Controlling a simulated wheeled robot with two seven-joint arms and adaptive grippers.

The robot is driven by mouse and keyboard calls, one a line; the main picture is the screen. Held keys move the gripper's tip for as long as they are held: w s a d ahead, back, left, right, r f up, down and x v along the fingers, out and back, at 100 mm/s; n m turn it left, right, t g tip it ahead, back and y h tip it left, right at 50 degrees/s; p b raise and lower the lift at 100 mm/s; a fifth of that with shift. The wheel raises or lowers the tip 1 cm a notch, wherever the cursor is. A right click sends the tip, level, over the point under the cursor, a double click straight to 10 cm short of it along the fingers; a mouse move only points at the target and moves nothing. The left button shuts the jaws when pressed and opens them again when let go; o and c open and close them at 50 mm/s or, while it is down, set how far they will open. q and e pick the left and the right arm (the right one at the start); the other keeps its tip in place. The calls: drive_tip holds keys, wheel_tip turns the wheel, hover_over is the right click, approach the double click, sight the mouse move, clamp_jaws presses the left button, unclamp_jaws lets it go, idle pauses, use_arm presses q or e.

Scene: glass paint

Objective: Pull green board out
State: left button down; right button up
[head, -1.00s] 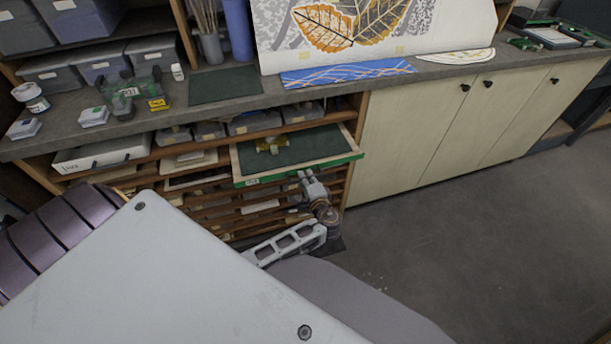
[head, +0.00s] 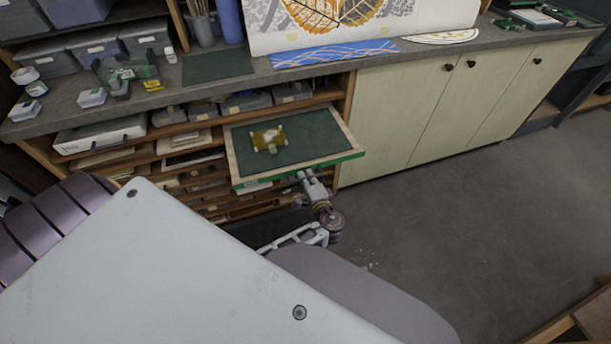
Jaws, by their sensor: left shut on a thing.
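The green board (head: 300,133) is a flat tray with a dark green surface, a pale wooden border and a bright green front edge. It sticks out from a slot in the rack under the counter, roughly level, with its back part hidden inside. A small yellow-brown piece (head: 268,139) lies on it. My left gripper (head: 307,177) is shut on the board's green front edge, right of its middle. The fingertips are partly hidden beneath the edge. My right gripper is out of view.
Other shelves with boards and trays (head: 190,140) lie left of and below the board. Cream cabinet doors (head: 430,115) stand to the right. The counter (head: 215,90) above holds boxes, bottles and a dark mat. The floor (head: 450,220) in front is mostly clear.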

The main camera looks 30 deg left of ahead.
use_arm(q)
drive_tip(key=c, duration=1.5)
unclamp_jaws()
drive_tip(key=shift+c, duration=0.2)
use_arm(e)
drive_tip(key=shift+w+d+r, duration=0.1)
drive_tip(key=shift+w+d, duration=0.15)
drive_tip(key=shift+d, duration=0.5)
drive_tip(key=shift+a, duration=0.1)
